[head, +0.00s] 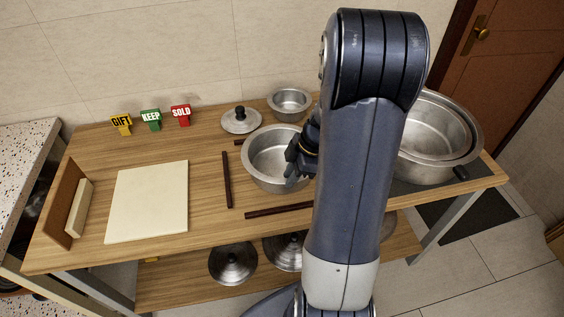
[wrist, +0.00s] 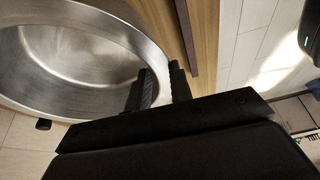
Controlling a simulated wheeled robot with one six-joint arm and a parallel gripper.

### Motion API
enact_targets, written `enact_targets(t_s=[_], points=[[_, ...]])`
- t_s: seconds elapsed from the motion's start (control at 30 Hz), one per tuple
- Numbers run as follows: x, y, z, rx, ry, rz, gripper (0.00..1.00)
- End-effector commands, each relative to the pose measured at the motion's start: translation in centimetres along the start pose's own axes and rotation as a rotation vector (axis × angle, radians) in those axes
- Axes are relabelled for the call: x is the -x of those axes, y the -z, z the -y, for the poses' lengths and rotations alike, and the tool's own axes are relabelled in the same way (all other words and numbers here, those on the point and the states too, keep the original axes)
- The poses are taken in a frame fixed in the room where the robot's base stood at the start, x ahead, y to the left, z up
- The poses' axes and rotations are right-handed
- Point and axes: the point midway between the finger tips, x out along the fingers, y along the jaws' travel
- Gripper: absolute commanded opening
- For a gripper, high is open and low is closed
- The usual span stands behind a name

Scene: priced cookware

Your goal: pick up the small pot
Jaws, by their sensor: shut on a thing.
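Three steel pots show in the head view. The smallest pot (head: 290,101) stands at the back of the table, apart from my gripper. A mid-sized pot (head: 262,166) is in front of it, and a large pot (head: 429,171) is at the right, partly behind my arm. My gripper (head: 301,155) is at the right rim of the mid-sized pot. In the wrist view my gripper's fingers (wrist: 160,88) are shut on the wall of a pot (wrist: 75,65), one finger inside and one outside. I cannot tell whether this pot is lifted off the table.
Dark strips (head: 227,180) lie on the wooden table (head: 205,225). A lid (head: 241,122) sits beside the smallest pot. Yellow GIFT, green KEEP and red SOLD signs (head: 151,119) stand at the back left. A cream board (head: 148,201) lies left. More lids (head: 233,264) are on the lower shelf.

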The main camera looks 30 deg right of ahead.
Motion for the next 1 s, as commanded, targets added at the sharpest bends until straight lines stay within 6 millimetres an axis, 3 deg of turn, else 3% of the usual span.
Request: enact_targets(t_s=[0.2, 0.73, 0.87, 1.0], points=[[0.0, 0.0, 0.0, 0.0, 0.0, 0.0, 0.0], [0.3, 0.1, -0.1, 0.001, -0.002, 0.0, 0.0], [1.6, 0.6, -0.1, 0.002, -0.006, 0.001, 0.0], [4.1, 1.6, -0.2, 0.004, -0.008, 0.002, 0.0]])
